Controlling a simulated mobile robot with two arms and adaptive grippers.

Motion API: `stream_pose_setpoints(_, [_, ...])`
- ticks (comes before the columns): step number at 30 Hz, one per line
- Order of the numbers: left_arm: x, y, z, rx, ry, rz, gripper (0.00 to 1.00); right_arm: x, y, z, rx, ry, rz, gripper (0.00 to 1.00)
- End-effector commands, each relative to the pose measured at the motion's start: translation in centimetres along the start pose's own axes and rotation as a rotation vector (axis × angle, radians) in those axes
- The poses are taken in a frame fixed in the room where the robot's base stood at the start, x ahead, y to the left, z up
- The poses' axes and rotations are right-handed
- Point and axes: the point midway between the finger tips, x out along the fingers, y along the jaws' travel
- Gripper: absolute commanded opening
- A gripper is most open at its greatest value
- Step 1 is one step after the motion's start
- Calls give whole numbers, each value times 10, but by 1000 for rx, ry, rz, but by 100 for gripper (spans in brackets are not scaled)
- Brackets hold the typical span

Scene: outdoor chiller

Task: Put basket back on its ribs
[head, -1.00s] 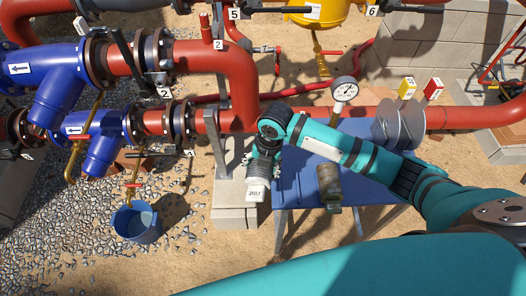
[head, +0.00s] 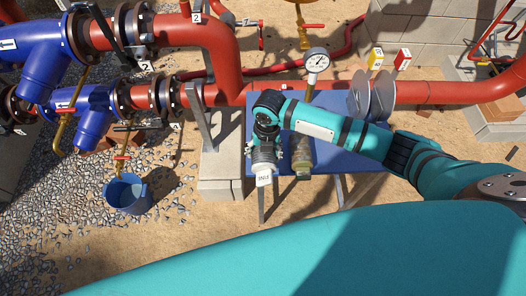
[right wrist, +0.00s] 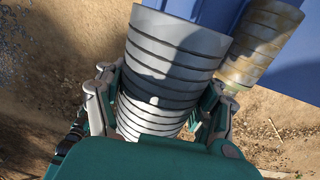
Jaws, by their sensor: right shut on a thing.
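My right gripper (head: 265,143) is shut on a grey ribbed cylindrical basket (head: 263,160) with a white tag at its near end. In the right wrist view the grey basket (right wrist: 170,75) sits between the two fingers, its wider end pointing away from the palm. In the head view it overlaps the left front part of the blue table (head: 325,155); I cannot tell whether it touches the tabletop. A second, brass-coloured ribbed cylinder (head: 300,158) is just right of it at the table's front edge; it also shows in the right wrist view (right wrist: 262,42). My left gripper is out of view.
Two blue pipe housings (head: 52,62) (head: 92,128) are on the left. A blue bucket (head: 128,194) stands on gravel below a brass tap. A concrete block (head: 220,172) and a grey post stand left of the table. Grey discs (head: 368,98) and a gauge (head: 316,62) are behind.

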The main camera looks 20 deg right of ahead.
Motion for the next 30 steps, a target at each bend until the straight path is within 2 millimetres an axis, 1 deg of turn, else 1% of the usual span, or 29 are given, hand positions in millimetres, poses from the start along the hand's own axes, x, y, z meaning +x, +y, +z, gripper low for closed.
stream_pose_setpoints(1, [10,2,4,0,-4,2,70,10,0,4,1,-1,0,26])
stream_pose_setpoints(6, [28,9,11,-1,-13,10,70,26,-1,17,1,0,1,26])
stream_pose_setpoints(21, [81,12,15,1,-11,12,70,70,-4,57,0,-1,2,26])
stream_pose_setpoints(27, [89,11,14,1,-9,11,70,86,-5,56,0,1,0,26])
stream_pose_setpoints(30, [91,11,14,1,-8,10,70,91,-6,56,-1,1,1,26])
